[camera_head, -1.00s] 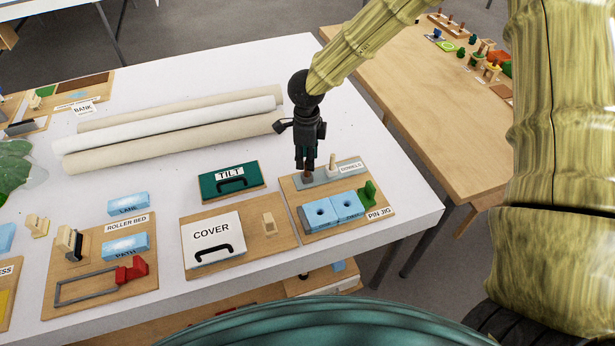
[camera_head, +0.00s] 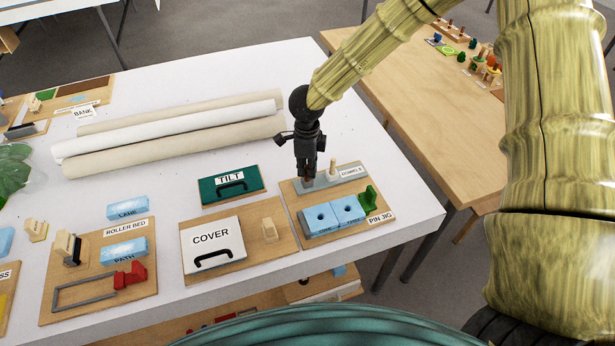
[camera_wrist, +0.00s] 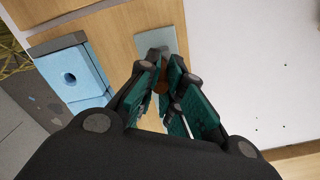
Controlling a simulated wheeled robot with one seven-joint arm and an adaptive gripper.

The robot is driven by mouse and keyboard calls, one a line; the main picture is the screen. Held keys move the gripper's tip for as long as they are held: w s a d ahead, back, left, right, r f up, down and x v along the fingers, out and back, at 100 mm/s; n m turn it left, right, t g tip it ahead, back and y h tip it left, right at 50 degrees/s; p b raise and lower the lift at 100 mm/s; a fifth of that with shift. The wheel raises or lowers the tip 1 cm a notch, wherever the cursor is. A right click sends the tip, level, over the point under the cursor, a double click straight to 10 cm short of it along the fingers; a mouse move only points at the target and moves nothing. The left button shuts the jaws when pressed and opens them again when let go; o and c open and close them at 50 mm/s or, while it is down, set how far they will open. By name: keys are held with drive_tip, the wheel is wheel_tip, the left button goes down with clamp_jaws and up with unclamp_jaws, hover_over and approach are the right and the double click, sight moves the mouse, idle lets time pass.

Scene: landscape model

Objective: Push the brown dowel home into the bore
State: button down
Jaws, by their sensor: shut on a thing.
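My gripper (camera_head: 308,176) points down over the grey dowel rack (camera_head: 346,178) and is shut on the brown dowel (camera_wrist: 163,76). In the wrist view the dowel shows between the green-padded fingers, mostly hidden by them. Its lower end appears to be at the rack; I cannot tell whether it is still seated. The blue block (camera_head: 334,224) lies in front of the rack on the pin jig board, with two round dark bores (camera_head: 321,218) facing up. One bore also shows in the wrist view (camera_wrist: 69,78), left of the fingers.
A pale dowel (camera_head: 333,168) stands upright in the rack, right of my gripper. A green bracket (camera_head: 368,198) stands at the block's right end. The TILT panel (camera_head: 230,184) and COVER board (camera_head: 212,242) lie to the left. Long rolls (camera_head: 170,135) lie behind.

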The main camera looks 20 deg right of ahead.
drive_tip(key=shift+r+p, duration=0.75)
drive_tip(key=shift+p, duration=0.25)
idle(0.9)
drive_tip(key=shift+r+p, duration=1.9)
drive_tip(key=shift+p, duration=0.2)
drive_tip(key=shift+f, duration=0.1)
